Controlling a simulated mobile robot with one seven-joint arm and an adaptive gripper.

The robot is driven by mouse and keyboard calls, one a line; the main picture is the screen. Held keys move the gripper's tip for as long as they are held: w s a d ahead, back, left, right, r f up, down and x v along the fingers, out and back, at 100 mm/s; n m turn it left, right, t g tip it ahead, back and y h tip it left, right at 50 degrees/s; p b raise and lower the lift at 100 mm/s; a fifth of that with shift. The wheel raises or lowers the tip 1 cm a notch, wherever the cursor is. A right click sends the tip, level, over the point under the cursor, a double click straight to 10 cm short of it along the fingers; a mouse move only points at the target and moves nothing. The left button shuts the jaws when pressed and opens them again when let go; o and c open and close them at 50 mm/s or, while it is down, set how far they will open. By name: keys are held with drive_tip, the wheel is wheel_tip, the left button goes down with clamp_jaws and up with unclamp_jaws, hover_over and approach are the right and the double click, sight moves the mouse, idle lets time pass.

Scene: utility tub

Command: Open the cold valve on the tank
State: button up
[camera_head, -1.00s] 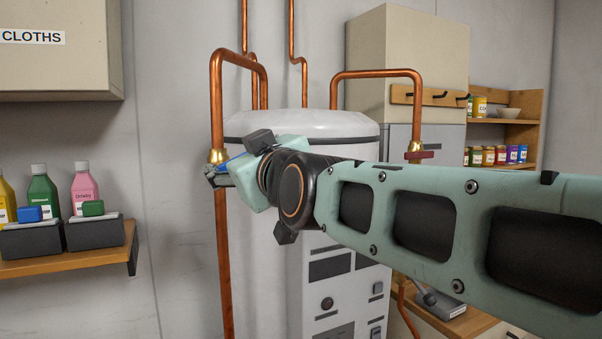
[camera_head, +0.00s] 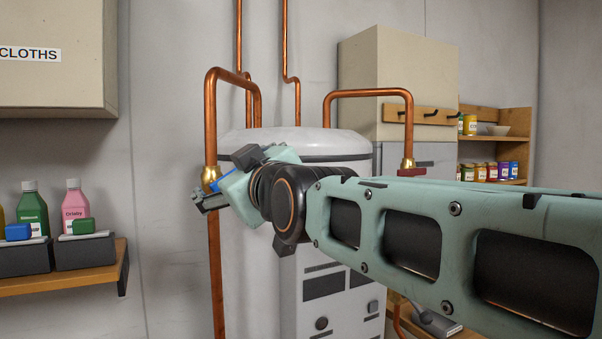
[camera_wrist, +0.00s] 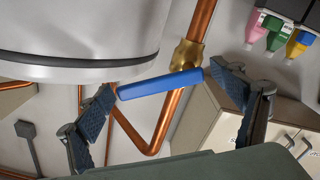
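The cold valve has a blue lever handle (camera_wrist: 160,85) beside a brass fitting (camera_wrist: 187,53) on a copper pipe. In the head view the brass fitting (camera_head: 211,175) is on the pipe left of the white tank (camera_head: 318,141). My gripper (camera_head: 208,199) is at this fitting and hides most of the handle. In the wrist view my gripper (camera_wrist: 165,82) is open. The handle lies lengthwise across the gap, its ends close to the two fingers; I cannot tell whether either touches. The tank also shows in the wrist view (camera_wrist: 85,30).
A red-handled valve (camera_head: 408,170) is on the right pipe, behind my arm. At left, a wooden shelf (camera_head: 60,282) holds bottles (camera_head: 73,203) and boxes below a wall cabinet (camera_head: 55,75). A tall cabinet (camera_head: 400,75) and a shelf of cans stand behind at right.

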drive_tip(key=v, duration=1.2)
drive_tip(key=shift+c, duration=0.6)
